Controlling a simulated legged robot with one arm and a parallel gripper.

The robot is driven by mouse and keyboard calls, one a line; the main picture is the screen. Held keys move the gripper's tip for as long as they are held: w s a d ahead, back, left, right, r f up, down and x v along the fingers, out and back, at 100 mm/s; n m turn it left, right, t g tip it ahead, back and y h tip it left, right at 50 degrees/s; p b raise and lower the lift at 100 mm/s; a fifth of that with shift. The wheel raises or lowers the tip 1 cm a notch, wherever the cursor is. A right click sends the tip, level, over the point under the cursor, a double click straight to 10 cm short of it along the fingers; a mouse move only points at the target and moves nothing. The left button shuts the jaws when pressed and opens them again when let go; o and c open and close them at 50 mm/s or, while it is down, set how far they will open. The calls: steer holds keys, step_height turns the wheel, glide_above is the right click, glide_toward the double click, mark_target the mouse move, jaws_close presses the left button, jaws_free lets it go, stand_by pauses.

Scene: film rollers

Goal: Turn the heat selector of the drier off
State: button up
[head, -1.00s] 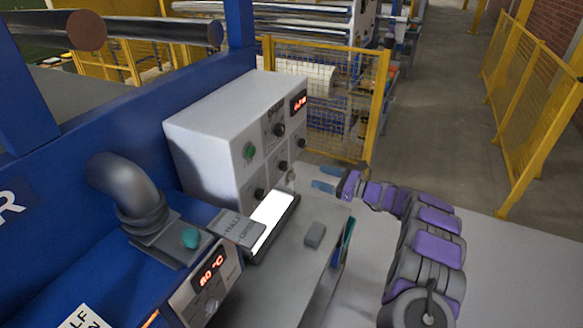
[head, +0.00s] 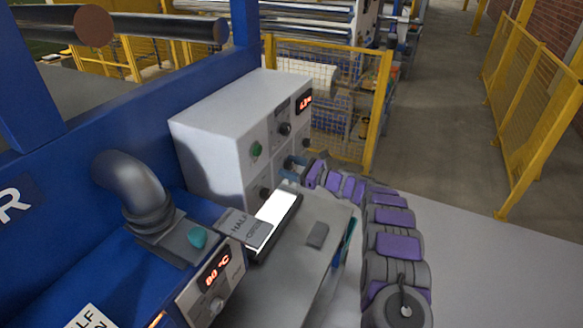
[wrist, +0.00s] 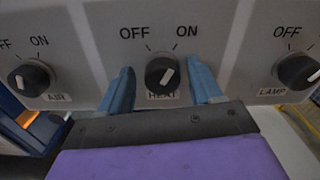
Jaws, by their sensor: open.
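The heat selector (wrist: 163,75) is a round black knob with a pale pointer line, on the grey control box (head: 215,130) of the drier. Its label reads HEAT, with OFF at upper left and ON at upper right. The pointer line tilts up to the right, toward ON. My gripper (wrist: 162,88) is open, with one blue finger on each side of the heat knob and visible gaps to it. In the head view, my gripper (head: 292,168) is at the box's front face and partly covers the knob there.
The air selector (wrist: 30,77) is to the left and the lamp selector (wrist: 297,73) to the right, both close to the fingers. A green button (head: 256,149) is above on the box.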

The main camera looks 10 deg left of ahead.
steer(key=shift+d+r, duration=0.1)
steer(key=shift+d, duration=0.5)
steer(key=c, duration=0.6)
steer(key=shift+a+r, duration=0.1)
steer(key=c, duration=0.5)
steer(key=shift+o, duration=0.2)
steer(key=shift+n+b, duration=0.3)
steer(key=shift+b, duration=0.1)
steer(key=n+b, duration=0.4)
steer(key=b, duration=0.1)
steer(key=shift+a+b, duration=0.1)
steer(key=shift+b, duration=0.25)
steer(key=n+b, duration=0.4)
steer(key=b, duration=0.1)
steer(key=shift+n, duration=0.3)
steer(key=n+b, duration=0.2)
steer(key=b, duration=0.1)
steer(key=shift+n, duration=0.3)
